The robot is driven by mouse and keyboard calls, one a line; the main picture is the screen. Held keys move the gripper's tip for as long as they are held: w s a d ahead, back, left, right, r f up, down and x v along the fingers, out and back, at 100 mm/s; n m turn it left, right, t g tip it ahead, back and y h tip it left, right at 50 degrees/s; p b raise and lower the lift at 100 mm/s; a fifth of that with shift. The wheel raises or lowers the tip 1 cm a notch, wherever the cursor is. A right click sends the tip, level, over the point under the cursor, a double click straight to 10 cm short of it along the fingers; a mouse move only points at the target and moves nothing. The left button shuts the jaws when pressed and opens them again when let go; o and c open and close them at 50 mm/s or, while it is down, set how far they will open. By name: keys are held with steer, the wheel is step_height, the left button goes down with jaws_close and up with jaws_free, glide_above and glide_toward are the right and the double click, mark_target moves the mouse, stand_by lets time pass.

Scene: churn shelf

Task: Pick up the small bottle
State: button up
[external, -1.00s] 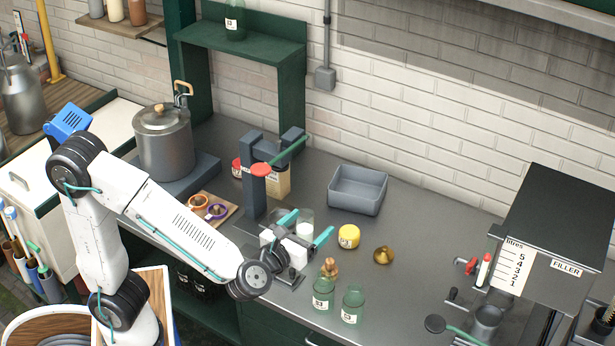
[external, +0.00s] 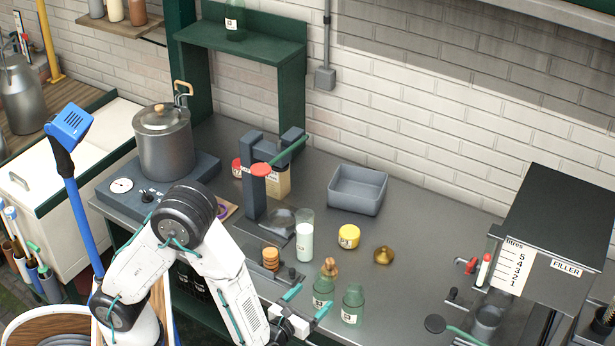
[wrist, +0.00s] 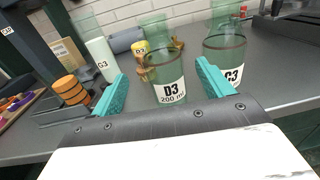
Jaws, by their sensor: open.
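Two green-tinted glass bottles stand upright near the bench's front edge. The left one, labelled D3 200 ml (wrist: 168,88), also shows in the external view (external: 322,297). The right one (external: 353,306) has a label that seems to read C3 in the wrist view (wrist: 226,72). They look similar in size in the external view. My gripper (external: 307,302) is open and empty at the front edge, low and level. In the wrist view its teal fingers (wrist: 162,88) point towards the D3 bottle, which appears between them. I see no finger touching it; the remaining gap is hard to judge.
A brown knobbed object (external: 329,268) is close behind the D3 bottle. A glass of milk (external: 305,243), stacked wooden discs (external: 271,258), a yellow jar (external: 349,237) and a brass piece (external: 384,255) stand nearby. A grey tray (external: 358,207) is farther back; the filler (external: 540,240) is right.

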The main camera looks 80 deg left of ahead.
mark_target(329, 286)
steer(key=x, duration=0.7)
steer(key=shift+w+a+f, duration=0.15)
steer(key=shift+w, duration=0.25)
steer(key=shift+c, duration=0.3)
steer(key=c, duration=1.1)
